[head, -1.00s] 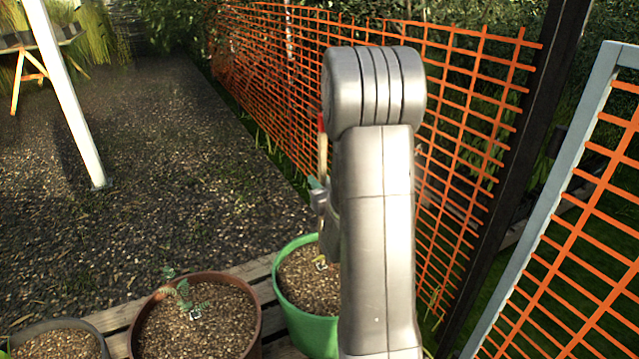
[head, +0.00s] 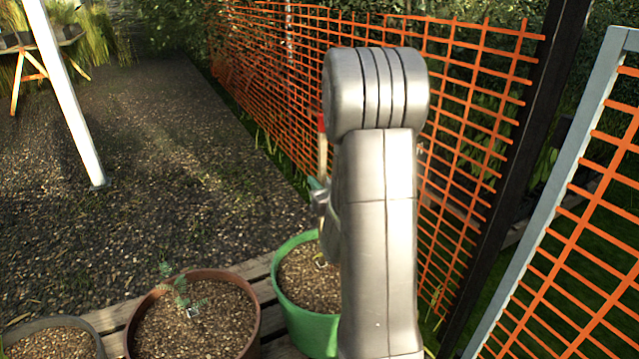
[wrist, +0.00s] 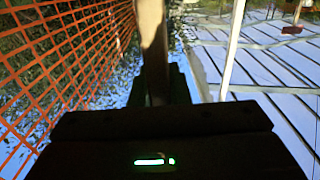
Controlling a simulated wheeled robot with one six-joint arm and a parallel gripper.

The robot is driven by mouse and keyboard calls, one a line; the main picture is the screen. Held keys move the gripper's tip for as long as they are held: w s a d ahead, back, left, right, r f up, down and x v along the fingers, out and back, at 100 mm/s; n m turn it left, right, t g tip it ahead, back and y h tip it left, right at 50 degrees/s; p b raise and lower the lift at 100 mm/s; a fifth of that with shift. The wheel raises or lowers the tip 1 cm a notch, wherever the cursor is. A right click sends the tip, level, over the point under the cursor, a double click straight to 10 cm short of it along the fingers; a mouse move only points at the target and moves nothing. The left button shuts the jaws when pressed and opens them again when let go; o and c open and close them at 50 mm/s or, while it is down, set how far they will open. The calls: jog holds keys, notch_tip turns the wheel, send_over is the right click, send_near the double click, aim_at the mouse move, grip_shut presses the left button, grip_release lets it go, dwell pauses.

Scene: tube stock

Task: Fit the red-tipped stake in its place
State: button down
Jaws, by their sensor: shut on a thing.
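The red-tipped stake (head: 322,150) is a thin wooden stick with a red top end. It stands about upright in the head view, just left of my arm and partly hidden by it. My gripper (head: 319,192) is shut on it below the red end, mostly hidden behind my arm. In the wrist view the stake (wrist: 153,45) rises as a brown bar between the fingers. Below the gripper in the head view is a green pot (head: 306,328) filled with brown soil. I cannot tell whether the stake's lower end touches this soil.
A brown pot (head: 254,338) with a small seedling (head: 181,290) stands left of the green pot, on wooden slats. A dark pot (head: 85,325) is further left. An orange mesh fence (head: 270,90) runs behind, with a grey-framed mesh panel (head: 560,215) at right.

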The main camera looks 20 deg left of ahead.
jog(key=shift+f, duration=0.2)
dwell(0.3)
notch_tip(320, 180, down, 3)
jog(key=b, duration=0.3)
jog(key=shift+r, duration=0.1)
dwell(0.3)
dwell(0.4)
jog(key=shift+f, duration=1.5)
jog(key=shift+f, duration=1.55)
jog(key=c, duration=1.3)
grip_release()
